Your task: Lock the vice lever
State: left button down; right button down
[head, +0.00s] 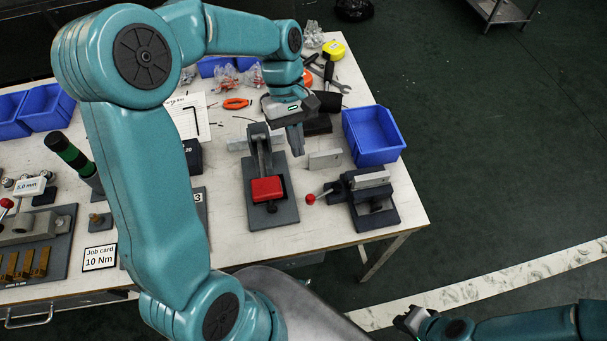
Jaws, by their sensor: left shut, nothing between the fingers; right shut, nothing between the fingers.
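The vice (372,203) is a dark block with a light metal jaw, near the table's right front corner. Its lever (322,194) sticks out to the left and ends in a red ball knob (310,199). My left gripper (296,150) is shut and empty, pointing down behind and a little left of the knob, apart from the lever in the picture; its exact height is hard to tell. My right gripper (404,320) is shut and empty at the lower right, off the table and far from the vice.
A grey plate with a red-handled clamp (267,190) stands left of the lever. A small metal block (325,160) lies behind the lever. A blue bin (373,135) stands behind the vice. Tools (330,75) lie at the back.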

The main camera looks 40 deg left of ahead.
pick_arm(q)
jog(key=x, duration=1)
jog(key=shift+w+a, duration=0.1)
jog(key=shift+w, duration=0.05)
